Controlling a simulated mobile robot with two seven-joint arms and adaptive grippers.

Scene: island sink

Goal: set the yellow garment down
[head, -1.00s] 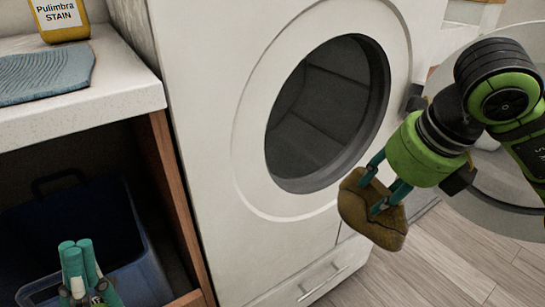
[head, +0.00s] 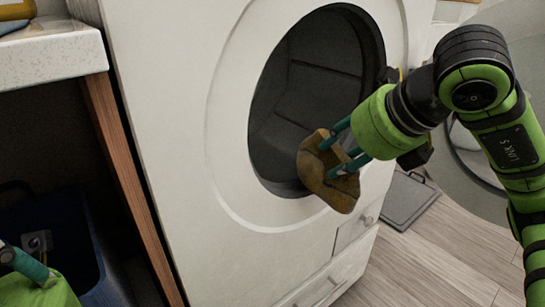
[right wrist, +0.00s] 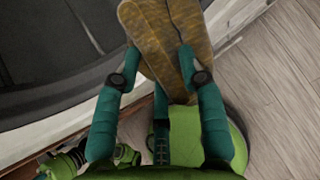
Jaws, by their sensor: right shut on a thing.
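The yellow garment (head: 325,176) is a folded, brownish-yellow cloth held in front of the lower right rim of the washer opening. My right gripper (head: 342,150) is shut on it, with the arm coming in from the right.
The white washer (head: 190,110) has a dark, empty-looking drum (head: 310,95). Its round door (head: 490,170) stands open at the right, behind my right arm. A counter (head: 50,55) is at the left, with a blue bin (head: 75,225) under it. A dark flat panel (head: 405,200) lies on the wood floor.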

